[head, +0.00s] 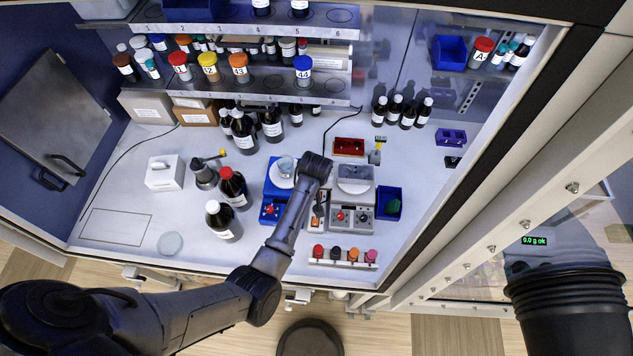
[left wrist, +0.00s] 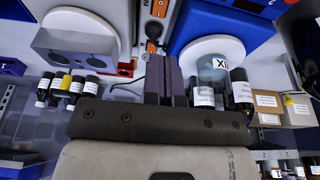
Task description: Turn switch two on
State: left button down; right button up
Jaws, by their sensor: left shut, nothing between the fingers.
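The switch strip (head: 316,223) is a narrow light panel with an orange switch, between the blue stirrer and the grey stirrer. In the left wrist view the strip (left wrist: 153,32) shows black and orange parts, with a "2" label beside it. My left gripper (head: 319,207) hangs above the strip and hides part of it. Its dark fingers also show in the left wrist view (left wrist: 171,78), pressed together and empty, pointing towards the strip. I cannot tell whether they touch it, or which way the switch is set. My right gripper is not in view.
The blue stirrer (head: 268,212) stands left of the strip, the grey stirrer (head: 365,219) right. A rack of coloured-cap vials (head: 343,264) lies in front. Brown bottles (head: 222,231) stand further left. A blue bin (head: 389,203) is at the right.

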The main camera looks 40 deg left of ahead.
pick_arm(q)
jog(key=shift+v, duration=0.95)
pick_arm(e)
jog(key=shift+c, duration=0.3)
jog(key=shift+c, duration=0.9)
pick_arm(q)
jog(key=s+f+m, duration=0.1)
jog(key=s+m, duration=0.2)
jog(key=s, duration=0.9)
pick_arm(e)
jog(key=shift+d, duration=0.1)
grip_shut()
pick_arm(q)
jog(key=s+d+r+m, duration=0.2)
jog(key=s+d, duration=0.1)
jog(key=s, duration=0.7)
jog(key=s+d+r+m+t+h, duration=0.1)
jog(key=s+d+r+m, duration=0.2)
jog(key=s, duration=0.7)
jog(key=shift+d+r+h, duration=0.25)
jog(key=shift+r+h, duration=0.05)
jog(key=shift+r, duration=0.05)
jog(key=shift+s+a, duration=0.1)
jog(key=shift+a, duration=0.05)
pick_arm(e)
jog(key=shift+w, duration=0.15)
